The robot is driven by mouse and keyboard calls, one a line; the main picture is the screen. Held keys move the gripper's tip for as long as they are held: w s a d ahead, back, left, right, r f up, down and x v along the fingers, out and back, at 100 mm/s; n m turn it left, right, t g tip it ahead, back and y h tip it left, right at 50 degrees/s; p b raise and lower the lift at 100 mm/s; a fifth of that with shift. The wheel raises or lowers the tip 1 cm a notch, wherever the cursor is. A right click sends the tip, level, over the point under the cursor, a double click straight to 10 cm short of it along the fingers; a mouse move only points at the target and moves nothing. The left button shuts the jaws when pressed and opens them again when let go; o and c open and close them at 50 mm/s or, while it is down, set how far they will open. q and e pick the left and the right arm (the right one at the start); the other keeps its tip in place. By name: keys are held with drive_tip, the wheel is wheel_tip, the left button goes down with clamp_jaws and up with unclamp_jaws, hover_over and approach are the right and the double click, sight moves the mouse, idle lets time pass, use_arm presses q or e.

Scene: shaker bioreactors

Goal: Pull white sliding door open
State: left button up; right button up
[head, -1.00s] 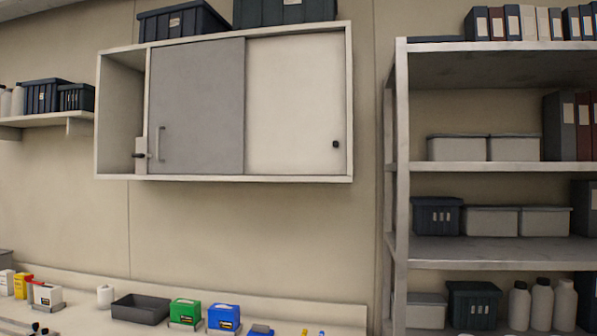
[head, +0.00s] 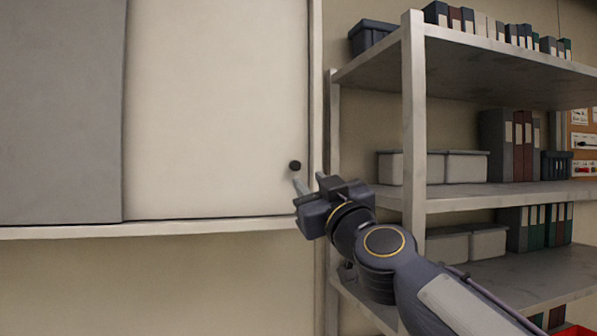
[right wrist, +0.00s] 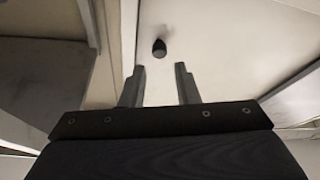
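The white sliding door (head: 215,110) of the wall cabinet is shut at the right end of the cabinet in the head view. Its small round black knob (head: 295,166) sits near its lower right edge. The knob also shows in the right wrist view (right wrist: 159,48). The grey sliding door (head: 60,110) stands to its left. My right gripper (head: 309,184) is just below and right of the knob in the head view. In the right wrist view its two fingers are apart, with the knob beyond the tips, roughly centred between them, not touched. My left gripper is not in view.
A metal shelf rack (head: 414,110) stands close on the right, with my right arm in front of it. It holds grey boxes (head: 466,167) and several binders (head: 497,140). The wall below the cabinet (head: 150,280) is clear in view.

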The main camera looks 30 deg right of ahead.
sight(297, 168)
drive_tip(key=p+x, duration=0.2)
drive_tip(key=x, duration=0.4)
drive_tip(key=shift+w, duration=0.15)
clamp_jaws()
